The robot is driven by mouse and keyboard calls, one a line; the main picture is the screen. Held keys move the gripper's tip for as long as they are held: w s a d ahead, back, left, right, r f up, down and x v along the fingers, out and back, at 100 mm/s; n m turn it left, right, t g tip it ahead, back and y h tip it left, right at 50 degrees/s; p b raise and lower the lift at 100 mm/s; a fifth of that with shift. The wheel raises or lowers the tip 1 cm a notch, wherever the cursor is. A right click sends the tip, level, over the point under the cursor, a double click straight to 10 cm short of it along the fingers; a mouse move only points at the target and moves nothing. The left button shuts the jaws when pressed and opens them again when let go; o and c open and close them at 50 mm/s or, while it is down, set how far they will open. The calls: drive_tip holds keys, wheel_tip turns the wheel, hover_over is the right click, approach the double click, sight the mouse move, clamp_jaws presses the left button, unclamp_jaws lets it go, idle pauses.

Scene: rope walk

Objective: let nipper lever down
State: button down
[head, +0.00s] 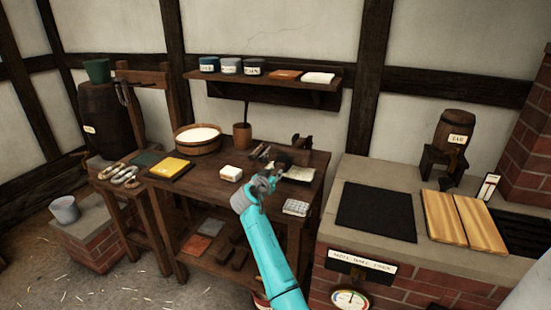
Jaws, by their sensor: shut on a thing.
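My gripper (271,179) is at the end of my turquoise arm, over the right part of the dark wooden workbench (218,174). It is shut on what looks like the nipper lever, a small dark part at its fingertips; the fingers and wrist hide most of it. A dark wooden block fitting (301,146), which looks like the nipper, stands on the bench just behind the gripper. How far the lever is raised cannot be told.
A wooden tub (197,139) stands further left. A brick stove counter (430,255) adjoins on the right. A shelf (262,77) hangs above the bench.

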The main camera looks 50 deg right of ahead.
sight(274, 202)
wheel_tip(274, 202, down, 9)
drive_tip(key=shift+r+t+h, duration=0.2)
drive_tip(key=shift+t+h, duration=0.4)
drive_tip(key=shift+h, duration=0.6)
drive_tip(key=shift+f, duration=0.2)
drive_tip(key=c, duration=0.9)
unclamp_jaws()
drive_tip(key=shift+f, duration=0.15)
drive_tip(key=v, duration=1.2)
